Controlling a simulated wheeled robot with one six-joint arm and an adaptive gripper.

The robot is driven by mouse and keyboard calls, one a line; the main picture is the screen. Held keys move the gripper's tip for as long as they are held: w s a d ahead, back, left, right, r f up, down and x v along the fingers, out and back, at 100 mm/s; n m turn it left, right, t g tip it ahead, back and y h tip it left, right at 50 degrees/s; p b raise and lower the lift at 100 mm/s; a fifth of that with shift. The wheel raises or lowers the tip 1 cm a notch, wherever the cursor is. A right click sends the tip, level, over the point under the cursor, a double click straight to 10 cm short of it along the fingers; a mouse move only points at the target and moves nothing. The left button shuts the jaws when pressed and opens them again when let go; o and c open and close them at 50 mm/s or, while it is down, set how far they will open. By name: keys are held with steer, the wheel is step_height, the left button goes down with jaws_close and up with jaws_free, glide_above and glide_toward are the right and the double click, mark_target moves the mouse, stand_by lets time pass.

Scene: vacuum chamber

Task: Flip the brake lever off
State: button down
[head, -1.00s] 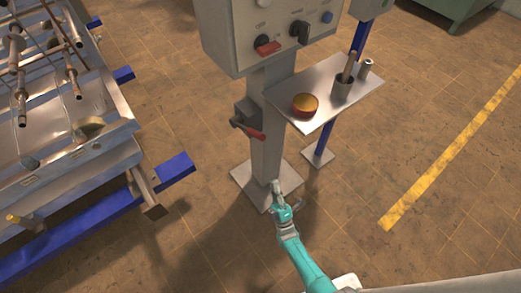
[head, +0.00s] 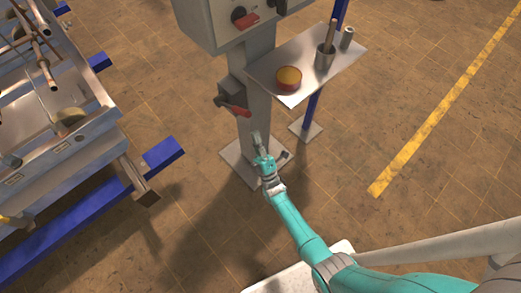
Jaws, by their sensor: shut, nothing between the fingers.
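A lever with a red handle (head: 236,110) sticks out from a small dark box (head: 229,92) on the left side of the grey control post. The handle points right and slightly down across the post. Another red handle (head: 246,20) sits on the control panel (head: 218,25) above. Which of the two is the brake lever is not labelled legibly. My gripper (head: 257,142) is shut and empty, in front of the lower post. In the picture it is just below and right of the lower red handle, apart from it.
A metal shelf (head: 262,77) right of the post bears an orange-topped round tin (head: 289,78), a cup with a stick (head: 325,57) and a small cylinder (head: 347,37). A metal frame machine with blue rails (head: 165,153) stands at left. Open floor lies right.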

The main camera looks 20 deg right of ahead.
mark_target(243, 113)
steer(key=shift+x, duration=2.35)
steer(key=w+r+g, duration=0.1)
steer(key=r, duration=0.1)
steer(key=w+a+r+n+g+y, duration=0.1)
steer(key=r+g, duration=0.1)
steer(key=r, duration=0.1)
steer(key=w+r+n+g, duration=0.1)
steer(key=w+r, duration=0.1)
steer(key=shift+w+a+r, duration=0.1)
steer(key=shift+a+r, duration=0.1)
steer(key=shift+r, duration=0.1)
steer(key=shift+w+a+r+n+g, duration=0.2)
steer(key=shift+w+r+g, duration=0.3)
steer(key=shift+w+r, duration=0.1)
steer(key=shift+w+a+r+n+g, duration=0.2)
steer(key=shift+w+r+g, duration=0.3)
steer(key=shift+w+r, duration=0.1)
steer(key=a+r+x, duration=0.1)
steer(key=a+x, duration=0.1)
steer(key=x, duration=1)
steer(key=shift+a+r, duration=0.15)
steer(key=shift+a, duration=0.1)
